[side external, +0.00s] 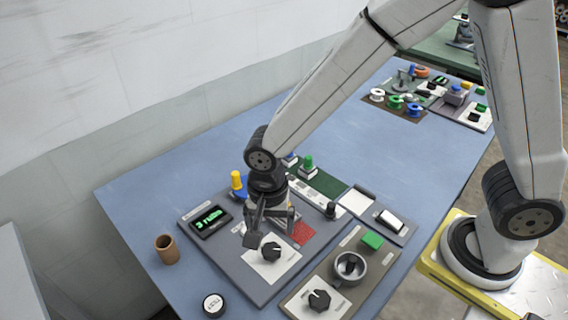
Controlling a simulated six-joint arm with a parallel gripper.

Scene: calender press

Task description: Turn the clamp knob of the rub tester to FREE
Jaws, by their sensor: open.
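The rub tester appears to be the grey panel (190,217) with a green-lit display (210,220) at its left. A black knob (271,252) sits on a white plate (287,262) at the panel's front. Its markings and pointer direction are too small to read. My gripper (268,230) points down, open and empty, just behind and above this knob. One finger is left of the knob's upper side; I cannot tell whether it touches. A red patch (301,233) lies to the right of the gripper.
A brown panel in front carries another black knob (319,300), a round dial (350,267) and a green block (372,240). Yellow (237,180) and green (307,162) knobs stand behind the gripper. A brown cup (167,249) and a round black-rimmed piece (213,306) stand left.

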